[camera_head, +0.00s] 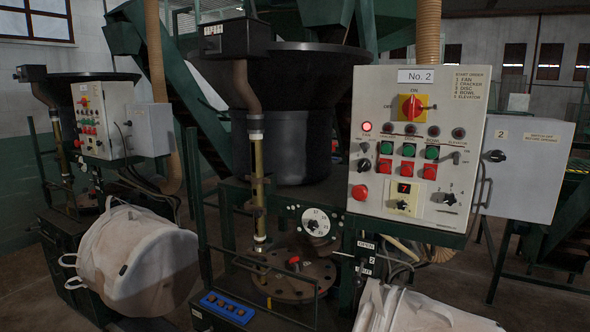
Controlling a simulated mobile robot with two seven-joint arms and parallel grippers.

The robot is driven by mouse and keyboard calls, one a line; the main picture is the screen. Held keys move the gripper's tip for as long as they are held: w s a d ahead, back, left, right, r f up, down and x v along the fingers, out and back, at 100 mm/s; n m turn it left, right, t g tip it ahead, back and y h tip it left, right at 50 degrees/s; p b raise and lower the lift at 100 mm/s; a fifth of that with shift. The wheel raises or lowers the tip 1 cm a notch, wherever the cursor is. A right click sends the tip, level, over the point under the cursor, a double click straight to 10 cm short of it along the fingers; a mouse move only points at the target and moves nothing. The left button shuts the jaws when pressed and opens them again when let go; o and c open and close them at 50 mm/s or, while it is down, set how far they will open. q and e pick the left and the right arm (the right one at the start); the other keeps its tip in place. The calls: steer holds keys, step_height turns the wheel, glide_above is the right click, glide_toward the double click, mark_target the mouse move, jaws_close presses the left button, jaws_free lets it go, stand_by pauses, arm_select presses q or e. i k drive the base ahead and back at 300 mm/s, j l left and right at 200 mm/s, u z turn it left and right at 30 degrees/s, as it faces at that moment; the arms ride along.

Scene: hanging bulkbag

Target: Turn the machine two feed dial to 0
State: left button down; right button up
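The control panel marked "No. 2" (417,76) stands at the right, facing me. A small red digital display on it (404,188) seems to read 7, and a black knob (402,206) sits on a pale plate just below it. To its right is another black knob (449,198) with numbers around it. A round white dial with a black centre knob (316,222) is mounted on the frame left of the panel; its markings are too small to read surely. I cannot tell from labels which is the feed dial. Neither gripper is in view.
A grey switch box marked 2 (528,168) adjoins the panel. A white bulk bag (137,262) hangs at the left, and another (420,312) is below the panel. A blue button box (222,308) is at the bottom. A similar machine (101,122) stands farther left.

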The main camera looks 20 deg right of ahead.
mark_target(401, 205)
steer(key=z, duration=1.3)
